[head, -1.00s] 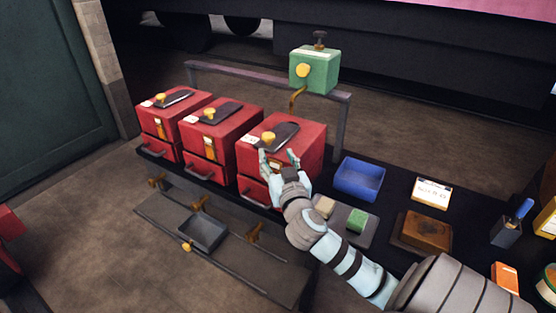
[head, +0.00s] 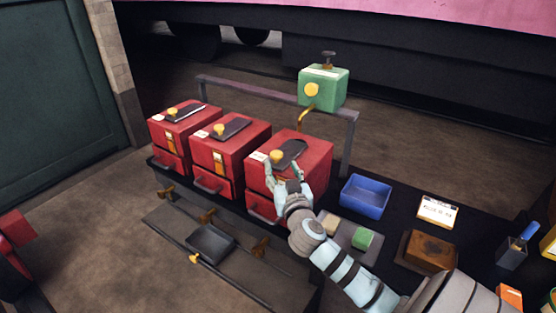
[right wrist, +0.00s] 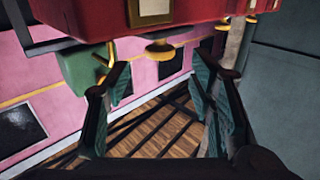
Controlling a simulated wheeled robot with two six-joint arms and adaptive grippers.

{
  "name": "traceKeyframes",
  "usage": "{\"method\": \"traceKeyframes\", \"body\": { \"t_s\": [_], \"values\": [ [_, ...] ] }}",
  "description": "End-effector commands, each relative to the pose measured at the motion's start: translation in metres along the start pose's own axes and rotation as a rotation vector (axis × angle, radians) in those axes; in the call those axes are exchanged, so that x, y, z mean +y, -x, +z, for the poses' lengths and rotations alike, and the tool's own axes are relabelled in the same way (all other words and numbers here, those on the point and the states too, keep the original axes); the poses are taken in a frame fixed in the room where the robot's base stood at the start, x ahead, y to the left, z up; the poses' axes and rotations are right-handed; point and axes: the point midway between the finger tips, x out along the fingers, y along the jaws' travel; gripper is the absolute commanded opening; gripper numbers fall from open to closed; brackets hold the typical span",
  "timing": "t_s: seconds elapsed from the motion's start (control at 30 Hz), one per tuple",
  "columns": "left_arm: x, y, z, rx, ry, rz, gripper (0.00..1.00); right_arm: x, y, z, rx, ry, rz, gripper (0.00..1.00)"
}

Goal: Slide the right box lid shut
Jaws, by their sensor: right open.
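The right box (head: 318,160) is red, the rightmost of three in a row. On its top lies a dark lid (head: 292,150) with a yellow knob (head: 277,156) at its near left end. How far the lid is open cannot be told. My right gripper (head: 283,170) is open at the box's near top edge, just in front of the knob and apparently not holding it. In the right wrist view, a yellow knob (right wrist: 160,49) shows beyond and between the open fingers (right wrist: 160,80), below the red box (right wrist: 200,10). My left gripper is out of view.
Two similar red boxes, the middle one (head: 232,150) and the left one (head: 185,125), stand to the left. A green box (head: 324,88) sits on a rail behind. A blue bin (head: 366,196) and a tray with small blocks (head: 345,232) lie to the right.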

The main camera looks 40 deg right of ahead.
Motion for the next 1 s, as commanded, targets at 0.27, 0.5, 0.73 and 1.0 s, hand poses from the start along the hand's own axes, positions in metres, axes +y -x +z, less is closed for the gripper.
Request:
{"method": "traceKeyframes", "body": {
  "t_s": [0.27,0.5,0.73,1.0],
  "values": [
    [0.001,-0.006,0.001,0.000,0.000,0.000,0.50,0.000,-0.051,0.001,0.000,-0.001,0.000,0.50],
    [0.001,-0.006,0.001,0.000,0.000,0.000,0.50,-0.001,-0.056,0.000,0.000,0.000,-0.002,0.50],
    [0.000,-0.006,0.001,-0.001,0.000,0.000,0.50,-0.001,-0.056,0.000,0.000,0.000,-0.002,0.29],
    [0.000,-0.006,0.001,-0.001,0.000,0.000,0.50,-0.001,-0.056,0.000,-0.001,0.000,-0.002,0.00]
  ]
}}
